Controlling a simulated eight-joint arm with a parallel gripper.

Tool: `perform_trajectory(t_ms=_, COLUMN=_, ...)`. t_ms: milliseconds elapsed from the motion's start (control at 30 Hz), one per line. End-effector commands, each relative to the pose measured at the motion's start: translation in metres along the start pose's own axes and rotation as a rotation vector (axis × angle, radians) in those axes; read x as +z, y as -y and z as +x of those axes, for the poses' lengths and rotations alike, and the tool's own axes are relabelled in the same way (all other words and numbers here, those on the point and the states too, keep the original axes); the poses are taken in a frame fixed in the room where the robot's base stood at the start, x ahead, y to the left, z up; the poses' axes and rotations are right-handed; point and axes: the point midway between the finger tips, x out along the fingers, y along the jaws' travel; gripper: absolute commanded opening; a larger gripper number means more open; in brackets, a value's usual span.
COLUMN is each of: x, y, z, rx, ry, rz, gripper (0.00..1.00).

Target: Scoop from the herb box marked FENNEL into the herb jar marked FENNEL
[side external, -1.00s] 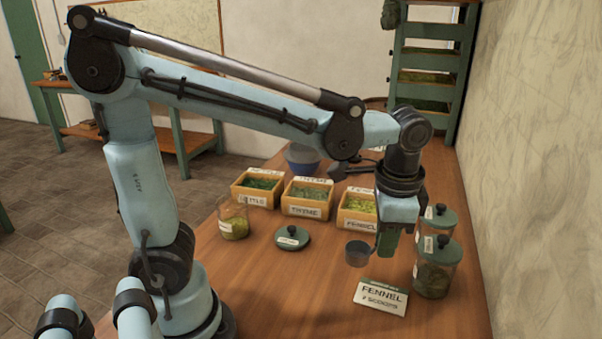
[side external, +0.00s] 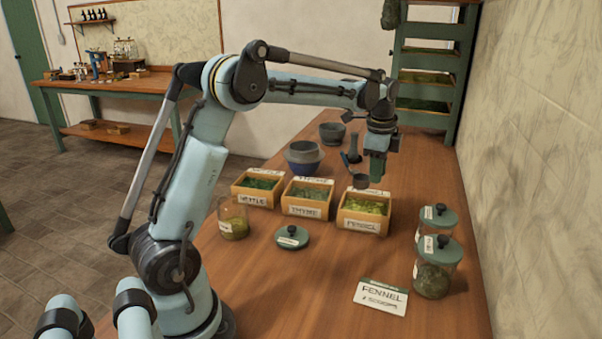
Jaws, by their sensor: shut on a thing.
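My gripper (side external: 377,172) is shut on a small grey scoop (side external: 360,182). The scoop hangs above the back part of the wooden box marked FENNEL (side external: 362,225), which holds yellow-green herb. Whether the scoop's cup holds any herb cannot be seen. An open glass jar (side external: 232,218) stands at the left with some yellow-green herb in its bottom. Its label is too small to read. A green lid with a black knob (side external: 292,238) lies on the table to the right of this jar.
Boxes marked THYME (side external: 306,211) and another herb (side external: 254,198) stand left of the fennel box. Two lidded jars (side external: 434,279) (side external: 437,217) stand at the right. A FENNEL card (side external: 381,296) lies in front. A blue bowl (side external: 303,158) and mortar (side external: 332,134) stand behind.

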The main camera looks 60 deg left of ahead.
Motion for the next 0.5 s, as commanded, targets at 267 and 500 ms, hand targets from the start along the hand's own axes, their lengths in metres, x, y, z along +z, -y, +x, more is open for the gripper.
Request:
perform_trajectory(t_ms=267, x=0.001, y=-0.001, z=0.015, rx=-0.001, ry=0.0, rz=0.002, gripper=0.0)
perform_trajectory(t_ms=500, x=0.0, y=-0.004, z=0.035, rx=-0.002, ry=0.001, rz=0.002, gripper=0.0)
